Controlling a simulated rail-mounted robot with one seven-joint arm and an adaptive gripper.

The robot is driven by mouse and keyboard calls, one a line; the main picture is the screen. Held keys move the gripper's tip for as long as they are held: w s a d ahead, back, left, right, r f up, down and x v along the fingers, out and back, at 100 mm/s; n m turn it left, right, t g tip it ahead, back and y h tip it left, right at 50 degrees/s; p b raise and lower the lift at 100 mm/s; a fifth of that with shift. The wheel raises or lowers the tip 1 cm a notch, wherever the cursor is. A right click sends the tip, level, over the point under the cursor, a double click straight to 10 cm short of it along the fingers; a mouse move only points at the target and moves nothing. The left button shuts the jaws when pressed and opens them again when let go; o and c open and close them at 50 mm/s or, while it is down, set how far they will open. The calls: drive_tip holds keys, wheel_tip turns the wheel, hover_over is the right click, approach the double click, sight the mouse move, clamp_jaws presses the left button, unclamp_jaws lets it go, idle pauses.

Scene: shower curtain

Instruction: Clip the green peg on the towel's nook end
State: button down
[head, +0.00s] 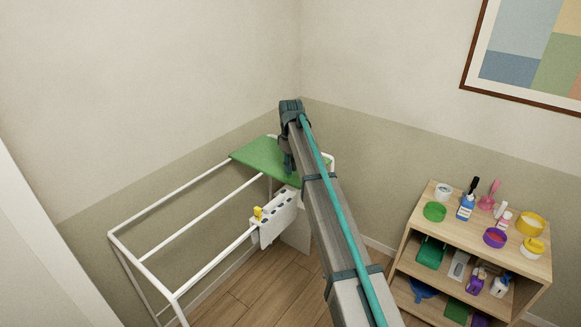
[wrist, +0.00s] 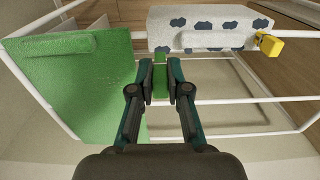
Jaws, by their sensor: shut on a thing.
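A white towel with dark blue spots (head: 280,218) hangs over a rail of the white drying rack. It also shows at the top of the wrist view (wrist: 195,32). A yellow peg (head: 257,213) sits on one end of it and appears at the right in the wrist view (wrist: 269,45). My gripper (wrist: 160,75) is shut on a small green peg (wrist: 160,83), upright between the fingertips. The peg lies just below the spotted towel's left end in the wrist view. I cannot tell whether they touch. In the head view my arm hides part of the gripper and peg.
The white rack rails (head: 200,205) run toward the front left, mostly bare. A wooden shelf (head: 470,262) with bottles and tubs stands at the right. Walls close in behind the rack.

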drive_tip(key=shift+f+b, duration=0.9)
drive_tip(key=shift+f, duration=1.9)
drive_tip(key=shift+f+b, duration=0.35)
drive_tip(key=shift+f, duration=0.75)
drive_tip(key=shift+f, duration=0.25)
drive_tip(key=c, duration=1.1)
unclamp_jaws()
drive_tip(key=shift+o, duration=0.2)
wheel_tip(320, 180, up, 12)
drive_tip(key=shift+f, duration=0.2)
drive_tip(key=shift+r+p, duration=1)
drive_tip(key=shift+r, duration=1.25)
